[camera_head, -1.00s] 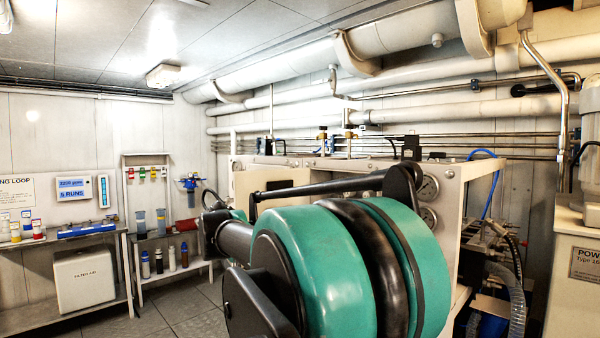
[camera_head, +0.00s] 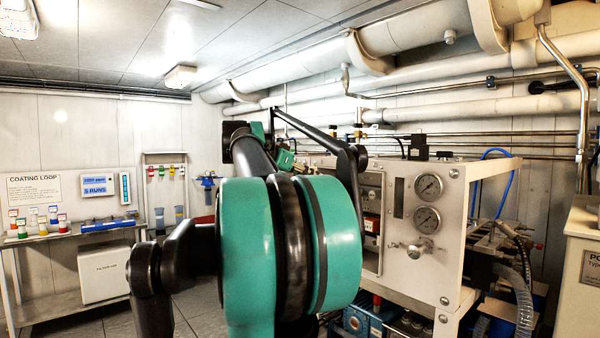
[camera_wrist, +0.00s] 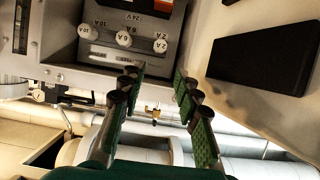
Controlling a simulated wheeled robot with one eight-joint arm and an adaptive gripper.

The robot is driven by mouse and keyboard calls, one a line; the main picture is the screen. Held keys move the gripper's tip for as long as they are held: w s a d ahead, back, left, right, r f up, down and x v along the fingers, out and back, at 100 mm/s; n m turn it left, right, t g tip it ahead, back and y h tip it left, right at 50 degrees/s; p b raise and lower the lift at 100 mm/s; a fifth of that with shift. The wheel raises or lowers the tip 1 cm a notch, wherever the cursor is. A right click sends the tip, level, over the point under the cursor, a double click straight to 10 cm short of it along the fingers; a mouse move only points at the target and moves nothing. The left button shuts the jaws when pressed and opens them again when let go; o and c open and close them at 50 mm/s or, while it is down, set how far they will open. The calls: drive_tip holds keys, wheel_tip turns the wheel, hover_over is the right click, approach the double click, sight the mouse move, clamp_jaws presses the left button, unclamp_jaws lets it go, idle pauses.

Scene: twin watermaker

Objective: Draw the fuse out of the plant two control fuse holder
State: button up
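In the wrist view, which shows the panel upside down, a row of three round pale fuse holder caps sits on a grey plate (camera_wrist: 100,58). The left cap (camera_wrist: 84,32) reads 10 A, the middle cap (camera_wrist: 124,40) 6 A, and the right cap (camera_wrist: 160,46) 2 A. I cannot tell from the labels which is plant two control. My gripper (camera_wrist: 158,75) is open and empty, its green-padded fingers pointing toward the row, nearest the right cap and apart from it. In the head view my arm hides most of the panel's left side, including the fuse holders.
The cream cabinet (camera_head: 450,210) carries two gauges (camera_head: 428,187) and a knob. A black block (camera_wrist: 262,52) lies on the pale surface right of the fingers in the wrist view. Pipes run along the back wall. A shelf (camera_head: 85,236) with bottles stands at left.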

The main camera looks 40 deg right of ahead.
drive_tip(key=s+x, duration=0.1)
drive_tip(key=x, duration=1.1)
drive_tip(key=shift+w+d+f, duration=0.25)
drive_tip(key=shift+w+d, duration=0.05)
drive_tip(key=shift+w, duration=0.15)
clamp_jaws()
drive_tip(key=shift+a, duration=0.1)
drive_tip(key=shift+s+a, duration=0.1)
drive_tip(key=shift+a, duration=1.35)
drive_tip(key=shift+s+a, duration=0.15)
drive_tip(key=shift+a, duration=1.3)
